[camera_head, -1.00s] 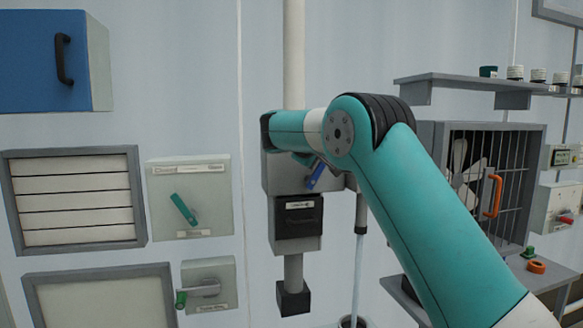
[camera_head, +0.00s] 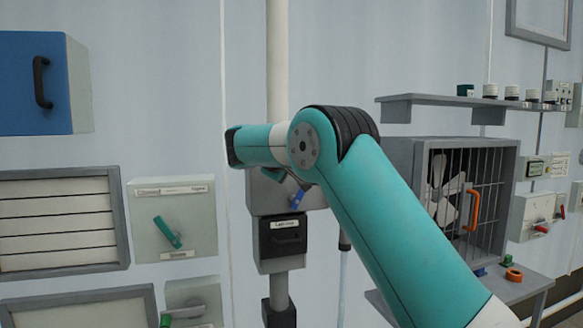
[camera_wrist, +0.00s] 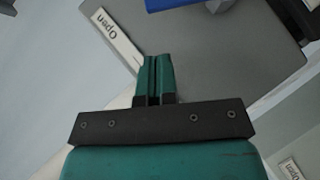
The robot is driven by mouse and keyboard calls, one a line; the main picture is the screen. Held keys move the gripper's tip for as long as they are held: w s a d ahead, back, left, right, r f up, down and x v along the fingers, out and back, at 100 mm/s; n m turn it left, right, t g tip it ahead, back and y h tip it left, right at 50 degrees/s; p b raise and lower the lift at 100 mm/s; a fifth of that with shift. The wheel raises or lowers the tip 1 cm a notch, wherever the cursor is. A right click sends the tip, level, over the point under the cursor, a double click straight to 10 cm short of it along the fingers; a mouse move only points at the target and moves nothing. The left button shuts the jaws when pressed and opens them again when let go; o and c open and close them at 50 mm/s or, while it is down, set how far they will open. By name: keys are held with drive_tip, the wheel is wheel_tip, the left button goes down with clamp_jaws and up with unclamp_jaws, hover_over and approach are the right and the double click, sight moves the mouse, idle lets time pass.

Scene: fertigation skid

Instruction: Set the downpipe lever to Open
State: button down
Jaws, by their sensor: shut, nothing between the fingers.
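The grey box (camera_head: 262,196) on the white downpipe (camera_head: 278,70) carries a blue lever (camera_head: 298,198), partly hidden by my arm in the head view. In the wrist view a white "Open" label (camera_wrist: 118,40) lies at the upper left of a grey face (camera_wrist: 225,55), and a bit of blue (camera_wrist: 190,2) shows at the top edge. My gripper (camera_wrist: 157,62) is shut and empty, its green fingertips in front of the grey face. The blue part is beyond the tips, with an apparent gap.
A panel with a green lever (camera_head: 167,232) is left of the downpipe. A black-fronted unit (camera_head: 287,240) sits below the grey box. A caged fan (camera_head: 445,190) with an orange handle (camera_head: 473,210) and a shelf (camera_head: 470,102) of small jars stand to the right.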

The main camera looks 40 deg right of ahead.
drive_tip(key=b+v, duration=0.2)
drive_tip(key=v, duration=0.7)
drive_tip(key=shift+s+a+b, duration=0.25)
drive_tip(key=shift+a+b, duration=0.05)
drive_tip(key=shift+b, duration=0.05)
drive_tip(key=shift+f, duration=0.1)
drive_tip(key=s+a+f+n+y, duration=0.4)
drive_tip(key=s+a+f+y, duration=0.75)
drive_tip(key=a, duration=0.45)
drive_tip(key=s+a+f+g+y, duration=0.2)
drive_tip(key=s+a+f+g, duration=0.1)
drive_tip(key=s, duration=1.1)
drive_tip(key=s+a+f+n+g+y, duration=0.1)
drive_tip(key=s+a+f+g, duration=0.3)
drive_tip(key=s, duration=0.9)
wheel_tip(320, 180, down, 3)
drive_tip(key=shift+s+a+r+y+b, duration=0.2)
drive_tip(key=shift+s+a+y+b, duration=0.2)
drive_tip(key=shift+a, duration=0.55)
